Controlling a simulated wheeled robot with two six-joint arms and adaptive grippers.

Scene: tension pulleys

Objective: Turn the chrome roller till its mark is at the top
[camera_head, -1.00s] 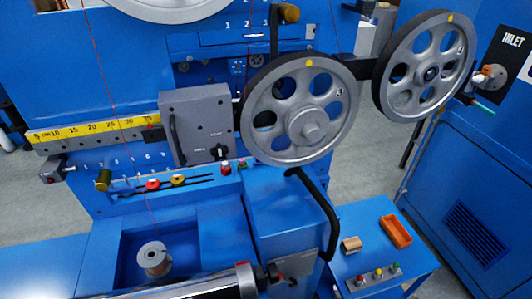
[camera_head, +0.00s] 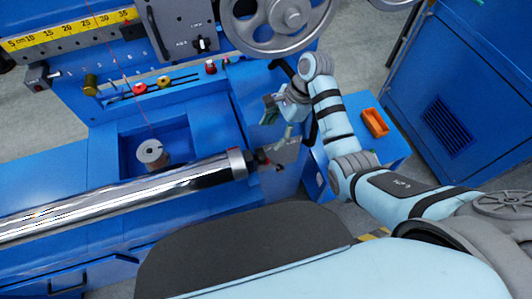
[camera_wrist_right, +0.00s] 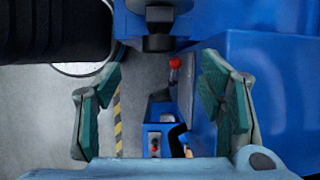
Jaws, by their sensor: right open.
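The chrome roller (camera_head: 110,202) lies slantwise across the lower left of the head view, its right end in a collar (camera_head: 237,163) beside a small red-and-black part (camera_head: 263,158). I cannot make out a mark on the roller. My right gripper (camera_head: 275,122) is open and empty, just above and right of the roller's right end, apart from it. In the right wrist view its two green-padded fingers (camera_wrist_right: 160,105) stand wide apart, with a red knob (camera_wrist_right: 175,62) visible beyond and between them. My left gripper is not in view.
A spool (camera_head: 152,154) stands in the blue recess behind the roller. A spoked pulley wheel (camera_head: 275,18) hangs above my right gripper. An orange tray (camera_head: 375,122) sits on the small blue table at the right. A dark ribbed cylinder (camera_wrist_right: 50,30) fills the wrist view's upper left.

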